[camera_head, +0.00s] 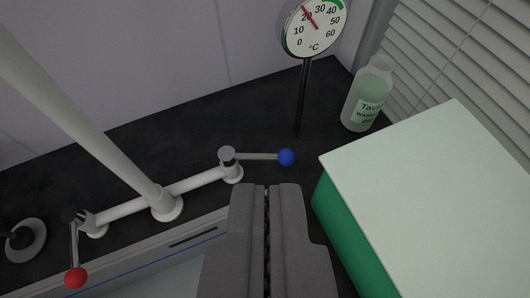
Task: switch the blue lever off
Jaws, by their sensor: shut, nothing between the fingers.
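The blue lever (261,156) is a thin metal rod with a blue ball (286,157) at its right end. It extends to the right from a valve (229,163) at the right end of a white pipe. My gripper (268,187) is at the bottom centre, with its fingers together and nothing between them. In the picture its tips lie just below the lever and ball. They look apart from it, but the depth gap is hard to judge.
A red-balled lever (75,277) is at the pipe's left end. A white upright pipe (90,120) rises from the middle. A thermometer dial (315,27) on a dark post and a labelled bottle (368,98) stand behind. A green box with a pale top (430,190) is close on the right.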

